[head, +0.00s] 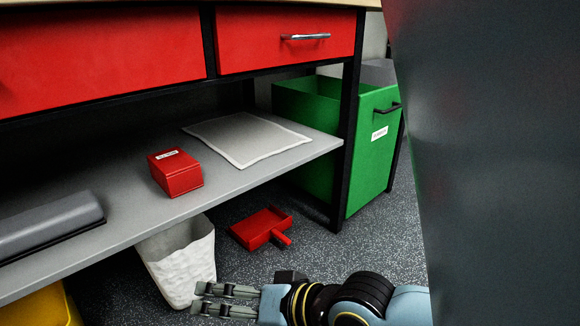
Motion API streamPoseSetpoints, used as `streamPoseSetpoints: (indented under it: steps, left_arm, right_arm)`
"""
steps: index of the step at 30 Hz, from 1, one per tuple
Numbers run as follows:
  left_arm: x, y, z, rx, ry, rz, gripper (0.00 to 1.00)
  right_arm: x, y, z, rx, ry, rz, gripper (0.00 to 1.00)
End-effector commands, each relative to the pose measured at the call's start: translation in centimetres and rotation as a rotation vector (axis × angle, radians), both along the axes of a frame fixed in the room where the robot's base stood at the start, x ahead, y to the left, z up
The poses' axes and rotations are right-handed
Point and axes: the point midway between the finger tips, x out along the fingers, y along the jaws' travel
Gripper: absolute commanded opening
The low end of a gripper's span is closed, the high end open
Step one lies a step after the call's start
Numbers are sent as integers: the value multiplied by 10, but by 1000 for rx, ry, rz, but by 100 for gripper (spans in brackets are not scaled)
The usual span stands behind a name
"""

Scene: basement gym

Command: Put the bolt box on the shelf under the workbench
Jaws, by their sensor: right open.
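A small red box (175,173) with a white label on top sits upright on the grey shelf (130,218) under the workbench (100,50). It looks like the bolt box, but the label is too small to read. My right gripper (199,298) is low at the bottom of the view, in front of the shelf. Its fingers point left and are apart, with nothing between them. It is clear of the red box. My left gripper is not in view.
A white cloth (245,138) and a long grey case (45,225) lie on the shelf. Below are a white bin (182,262), a red dustpan (260,229) and something yellow (42,308). A green bin (370,160) stands right. A near grey surface hides the right side.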

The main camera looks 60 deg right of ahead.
Motion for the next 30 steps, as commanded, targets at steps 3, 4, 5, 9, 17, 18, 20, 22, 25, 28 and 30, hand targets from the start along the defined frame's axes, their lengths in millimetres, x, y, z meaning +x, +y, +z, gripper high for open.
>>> streamPoseSetpoints:
  steps: [3,4,5,9,17,18,20,22,25,28,30]
  left_arm:
    - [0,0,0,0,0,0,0]
    - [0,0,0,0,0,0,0]
    - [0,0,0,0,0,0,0]
    - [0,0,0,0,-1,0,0]
    - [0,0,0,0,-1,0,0]
    - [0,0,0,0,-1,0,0]
    - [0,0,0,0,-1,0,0]
    - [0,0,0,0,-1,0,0]
    - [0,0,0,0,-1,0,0]
    - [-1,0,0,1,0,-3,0]
    - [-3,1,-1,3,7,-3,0]
  right_arm:
    - [-51,2,-7,-417,103,262,100]
    - [-61,1,-8,-501,124,321,100]
    - [-69,0,-9,-574,144,373,100]
    - [-93,-6,-9,-784,199,532,100]
    - [-97,-7,-10,-833,212,570,100]
    - [-97,-7,-10,-832,211,571,100]
    - [-97,-7,-10,-832,211,570,100]
    - [-97,-7,-10,-831,211,569,100]
    - [-97,-7,-10,-830,211,568,100]
    - [-97,-7,-10,-830,210,569,100]
    - [-98,-8,-10,-830,215,570,100]
